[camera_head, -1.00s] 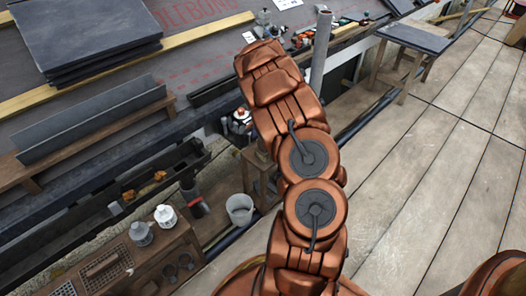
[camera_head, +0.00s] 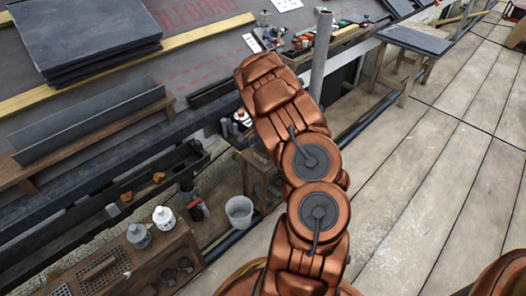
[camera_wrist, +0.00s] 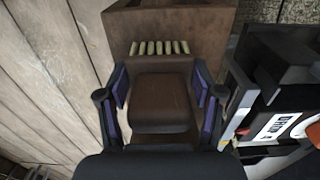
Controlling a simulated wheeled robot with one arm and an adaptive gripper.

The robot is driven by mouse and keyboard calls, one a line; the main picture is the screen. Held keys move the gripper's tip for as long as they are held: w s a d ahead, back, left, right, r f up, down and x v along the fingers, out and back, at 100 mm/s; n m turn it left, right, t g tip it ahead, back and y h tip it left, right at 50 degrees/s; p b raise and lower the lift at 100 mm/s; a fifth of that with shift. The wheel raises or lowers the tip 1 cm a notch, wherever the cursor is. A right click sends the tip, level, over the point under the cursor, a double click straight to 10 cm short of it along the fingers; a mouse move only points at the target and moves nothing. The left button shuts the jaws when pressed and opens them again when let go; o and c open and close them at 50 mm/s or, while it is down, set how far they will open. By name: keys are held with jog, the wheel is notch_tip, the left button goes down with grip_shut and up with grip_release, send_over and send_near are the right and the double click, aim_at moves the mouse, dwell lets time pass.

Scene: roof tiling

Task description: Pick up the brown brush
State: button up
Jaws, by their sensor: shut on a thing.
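In the wrist view a brown block-like thing, which I take as the brown brush (camera_wrist: 160,103), sits between the two purple-padded fingers of my gripper (camera_wrist: 160,88). The fingers are shut on its left and right sides. A row of short cream tufts or pegs (camera_wrist: 160,47) shows just beyond it; I cannot tell whether they belong to the brush. In the head view my copper arm hides the gripper and the brush.
A brown wooden box (camera_wrist: 170,20) stands just beyond the brush. A white-and-orange labelled thing (camera_wrist: 285,125) lies close on the right.

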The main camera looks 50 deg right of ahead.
jog(key=c, duration=0.4)
jog(key=shift+s+a+r+p, duration=0.15)
jog(key=shift+r+p, duration=0.3)
jog(key=shift+r, duration=0.5)
jog(key=shift+s+d+r+p, duration=0.15)
jog(key=shift+r+p, duration=0.3)
jog(key=shift+r, duration=0.5)
jog(key=shift+c, duration=0.2)
jog(key=s+a+r+p, duration=0.1)
jog(key=s+a+p, duration=0.2)
jog(key=s, duration=1.1)
jog(key=shift+s+a, duration=0.4)
jog(key=shift+a, duration=0.3)
jog(key=shift+r, duration=0.1)
